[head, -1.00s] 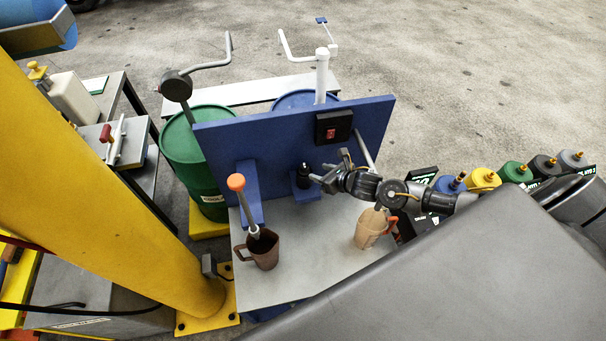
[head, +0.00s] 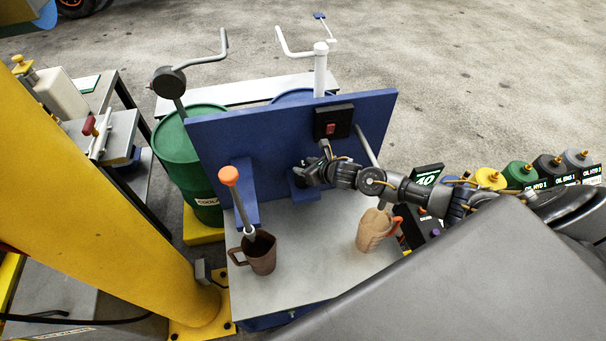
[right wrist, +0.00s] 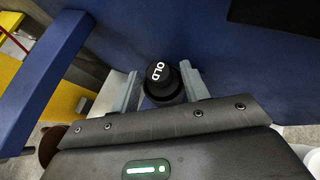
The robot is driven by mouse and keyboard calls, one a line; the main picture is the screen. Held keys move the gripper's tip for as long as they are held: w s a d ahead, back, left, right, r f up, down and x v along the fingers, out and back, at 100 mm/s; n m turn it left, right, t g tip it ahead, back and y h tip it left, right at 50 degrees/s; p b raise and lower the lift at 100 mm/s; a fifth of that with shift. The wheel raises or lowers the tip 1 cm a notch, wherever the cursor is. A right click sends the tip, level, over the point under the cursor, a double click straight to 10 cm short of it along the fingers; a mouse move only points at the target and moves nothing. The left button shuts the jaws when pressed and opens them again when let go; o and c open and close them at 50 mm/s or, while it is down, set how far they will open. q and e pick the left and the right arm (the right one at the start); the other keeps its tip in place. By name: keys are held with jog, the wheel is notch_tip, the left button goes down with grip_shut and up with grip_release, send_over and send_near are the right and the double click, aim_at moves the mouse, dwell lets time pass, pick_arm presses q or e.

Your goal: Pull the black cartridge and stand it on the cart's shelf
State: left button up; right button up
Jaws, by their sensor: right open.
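The black cartridge (right wrist: 160,82), marked OLD on its round end, sits at the blue panel in the right wrist view. My right gripper (right wrist: 161,92) is open, with one finger on each side of the cartridge. I cannot tell whether the fingers touch it. In the head view my right gripper (head: 306,173) reaches in from the right at the small blue bracket (head: 300,191) and mostly hides the cartridge. My left gripper is not in view. Which surface is the cart's shelf is not clear; a grey stand (head: 128,157) with several items is at the left.
A brown jug (head: 263,262) with an orange-handled tool and a tan jug (head: 371,233) stand on the grey tabletop (head: 310,272). The blue panel (head: 240,135) carries a black switch box (head: 333,123). A yellow column (head: 90,185) blocks the left; a green drum (head: 198,155) stands behind.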

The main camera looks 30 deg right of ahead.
grip_shut()
jog(key=shift+r+p, duration=0.45)
jog(key=shift+r, duration=0.25)
dwell(0.7)
notch_tip(320, 180, up, 8)
jog(key=p, duration=0.6)
dwell(0.7)
